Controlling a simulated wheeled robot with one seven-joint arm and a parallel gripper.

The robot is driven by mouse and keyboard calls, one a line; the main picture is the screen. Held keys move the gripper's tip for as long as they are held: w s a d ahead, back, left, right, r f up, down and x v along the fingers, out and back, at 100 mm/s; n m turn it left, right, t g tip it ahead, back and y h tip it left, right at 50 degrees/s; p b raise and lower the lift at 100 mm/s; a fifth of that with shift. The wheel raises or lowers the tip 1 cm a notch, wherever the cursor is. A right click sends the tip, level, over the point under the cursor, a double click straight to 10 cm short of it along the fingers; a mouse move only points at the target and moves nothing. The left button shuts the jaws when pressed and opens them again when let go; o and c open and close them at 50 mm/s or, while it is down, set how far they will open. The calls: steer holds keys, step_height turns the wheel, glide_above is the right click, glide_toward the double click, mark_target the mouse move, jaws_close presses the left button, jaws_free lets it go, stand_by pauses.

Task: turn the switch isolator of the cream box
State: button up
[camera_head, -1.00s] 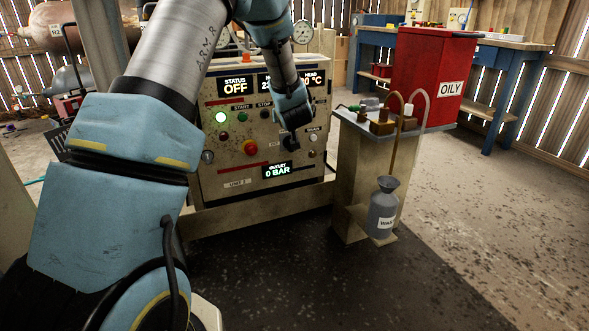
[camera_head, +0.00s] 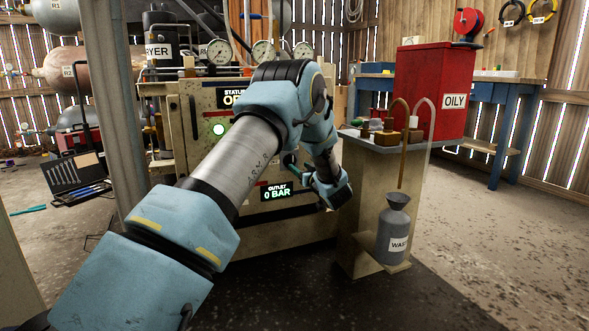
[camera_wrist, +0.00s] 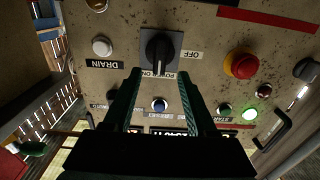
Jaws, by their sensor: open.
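The cream box (camera_head: 200,125) stands ahead in the head view, its front panel partly covered by my arm. In the wrist view, which looks upside down, the switch isolator (camera_wrist: 159,50) is a black knob on a grey square plate, with OFF and POWER ON labels beside it. Its ridge stands roughly upright in that picture. My gripper (camera_wrist: 158,76) is open, its two dark fingers pointing at the panel just below the knob in the picture. The arm hides the knob in the head view.
A red emergency button (camera_wrist: 240,63), a white DRAIN button (camera_wrist: 102,46) and a blue button (camera_wrist: 160,104) surround the switch. A stand (camera_head: 365,215) with a waste bottle (camera_head: 393,228) is close on the right of my arm. Floor at far right is open.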

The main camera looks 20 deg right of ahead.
mark_target(293, 162)
steer(key=w, duration=0.2)
steer(key=w+b, duration=0.1)
steer(key=w, duration=0.2)
steer(key=shift+w+a, duration=0.4)
steer(key=shift+c, duration=0.2)
jaws_close()
